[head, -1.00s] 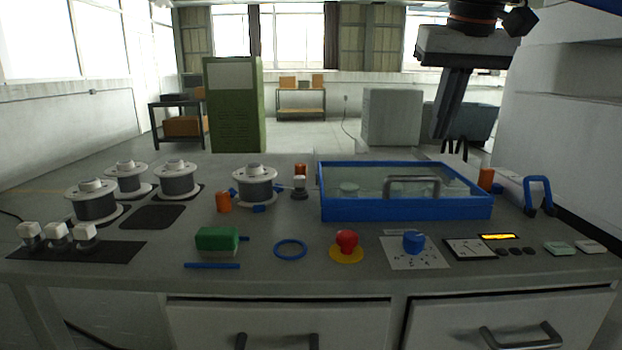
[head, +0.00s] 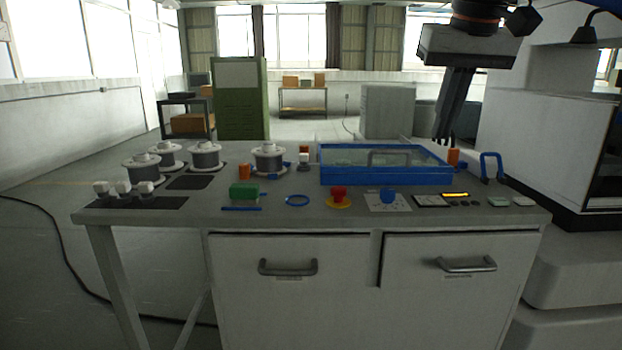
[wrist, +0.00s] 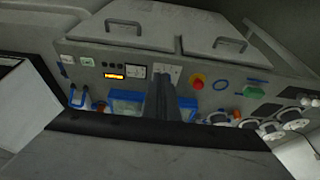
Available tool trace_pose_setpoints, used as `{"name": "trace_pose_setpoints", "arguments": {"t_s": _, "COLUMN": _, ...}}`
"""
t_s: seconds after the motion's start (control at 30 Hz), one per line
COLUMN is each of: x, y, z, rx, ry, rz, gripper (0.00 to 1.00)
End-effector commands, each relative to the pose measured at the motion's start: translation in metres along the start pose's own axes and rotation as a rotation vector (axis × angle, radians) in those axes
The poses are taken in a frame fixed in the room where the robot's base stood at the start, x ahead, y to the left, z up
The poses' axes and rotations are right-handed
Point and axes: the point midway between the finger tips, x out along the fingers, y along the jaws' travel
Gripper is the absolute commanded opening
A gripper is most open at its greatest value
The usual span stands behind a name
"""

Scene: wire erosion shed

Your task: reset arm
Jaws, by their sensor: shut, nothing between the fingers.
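My gripper (head: 445,138) hangs at the upper right in the head view, fingers pointing down, above the right back part of the workbench (head: 320,212). It is shut and empty, apart from everything on the bench. In the wrist view the closed fingers (wrist: 161,100) reach toward the bench, in front of a blue-framed tray with a clear lid (wrist: 125,103). The same tray (head: 386,175) shows in the head view, left of and below the fingers.
White spools (head: 205,156) and white-capped pieces (head: 123,189) stand on the left. A large white machine (head: 545,140) stands at right. Floor at left carries a dark cable (head: 62,255).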

Motion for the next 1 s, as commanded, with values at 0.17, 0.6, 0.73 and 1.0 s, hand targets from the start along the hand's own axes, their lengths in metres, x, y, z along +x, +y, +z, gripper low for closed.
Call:
{"name": "trace_pose_setpoints", "arguments": {"t_s": 0.17, "x": 0.015, "y": 0.005, "z": 0.011, "rx": -0.002, "ry": 0.001, "rz": 0.0, "gripper": 0.0}}
{"name": "trace_pose_setpoints", "arguments": {"t_s": 0.6, "x": 0.076, "y": 0.025, "z": 0.057, "rx": -0.009, "ry": 0.011, "rz": -0.001, "gripper": 0.0}}
{"name": "trace_pose_setpoints", "arguments": {"t_s": 0.73, "x": 0.112, "y": 0.034, "z": 0.086, "rx": -0.011, "ry": 0.016, "rz": -0.003, "gripper": 0.0}}
{"name": "trace_pose_setpoints", "arguments": {"t_s": 1.0, "x": 0.219, "y": 0.057, "z": 0.18, "rx": -0.01, "ry": 0.036, "rz": -0.003, "gripper": 0.0}}
